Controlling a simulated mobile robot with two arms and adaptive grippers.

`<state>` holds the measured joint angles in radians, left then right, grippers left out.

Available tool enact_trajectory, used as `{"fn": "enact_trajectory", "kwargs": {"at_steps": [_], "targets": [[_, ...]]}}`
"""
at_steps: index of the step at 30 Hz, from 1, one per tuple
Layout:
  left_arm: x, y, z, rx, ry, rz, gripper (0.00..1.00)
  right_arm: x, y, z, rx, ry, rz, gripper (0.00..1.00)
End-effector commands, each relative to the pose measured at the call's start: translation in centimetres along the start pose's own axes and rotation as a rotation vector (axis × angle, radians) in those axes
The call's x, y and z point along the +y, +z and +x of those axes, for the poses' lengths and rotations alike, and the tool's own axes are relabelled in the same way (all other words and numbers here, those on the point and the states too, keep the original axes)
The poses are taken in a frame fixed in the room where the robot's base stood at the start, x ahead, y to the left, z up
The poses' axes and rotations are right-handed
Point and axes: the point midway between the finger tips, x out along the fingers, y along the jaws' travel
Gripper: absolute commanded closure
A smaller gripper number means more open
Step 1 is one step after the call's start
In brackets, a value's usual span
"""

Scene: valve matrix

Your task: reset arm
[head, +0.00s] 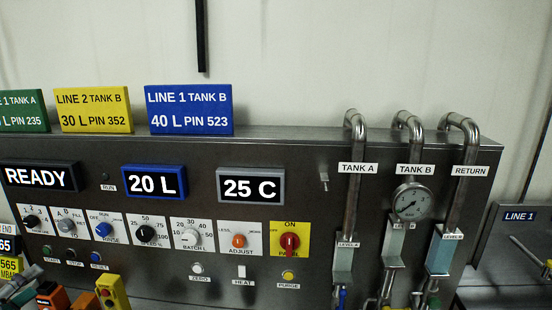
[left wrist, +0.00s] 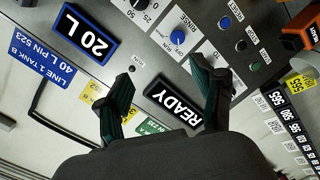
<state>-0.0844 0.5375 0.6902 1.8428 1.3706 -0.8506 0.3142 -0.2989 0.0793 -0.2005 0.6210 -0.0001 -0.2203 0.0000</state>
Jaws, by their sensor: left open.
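My left gripper (left wrist: 163,72) is open and empty in the left wrist view, its two dark green-padded fingers spread apart in front of the control panel. The READY display (left wrist: 173,107) shows between and beyond the fingers. Part of what looks like my left gripper (head: 18,291) shows at the lower left corner of the head view, below the panel's knobs. I cannot tell its distance from the panel. My right gripper is in neither view.
The steel panel (head: 330,210) carries displays, knobs, a red PANEL knob (head: 290,242) and pipes with a gauge (head: 412,202). Green, yellow and blue signs stand on top. An orange block (head: 52,296) and a yellow button box (head: 112,292) stand near the gripper at lower left.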

Motion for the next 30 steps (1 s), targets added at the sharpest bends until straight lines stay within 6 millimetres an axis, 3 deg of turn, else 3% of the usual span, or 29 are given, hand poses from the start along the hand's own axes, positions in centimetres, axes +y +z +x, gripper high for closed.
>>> {"fn": "enact_trajectory", "kwargs": {"at_steps": [8, 11, 14, 18, 21, 24, 30], "targets": [[-2.4, 7.7, 0.8, -0.160, -0.114, 0.127, 0.32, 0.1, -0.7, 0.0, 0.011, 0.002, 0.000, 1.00], [-3.6, 11.6, 0.7, -0.245, -0.168, 0.196, 0.32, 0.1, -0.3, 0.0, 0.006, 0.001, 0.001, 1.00], [-5.1, 17.0, 0.0, -0.363, -0.237, 0.292, 0.32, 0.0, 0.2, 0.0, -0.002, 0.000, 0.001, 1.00], [-7.0, 26.3, -2.8, -0.576, -0.343, 0.475, 0.32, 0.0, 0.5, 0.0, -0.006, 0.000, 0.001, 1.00], [-7.5, 31.1, -5.3, -0.697, -0.400, 0.590, 0.32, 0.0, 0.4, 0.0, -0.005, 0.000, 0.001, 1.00], [-7.6, 34.5, -7.6, -0.787, -0.441, 0.681, 0.32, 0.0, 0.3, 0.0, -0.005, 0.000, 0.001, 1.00], [-6.8, 39.1, -12.0, -0.920, -0.504, 0.823, 0.32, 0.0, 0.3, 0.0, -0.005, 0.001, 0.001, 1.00]]}}
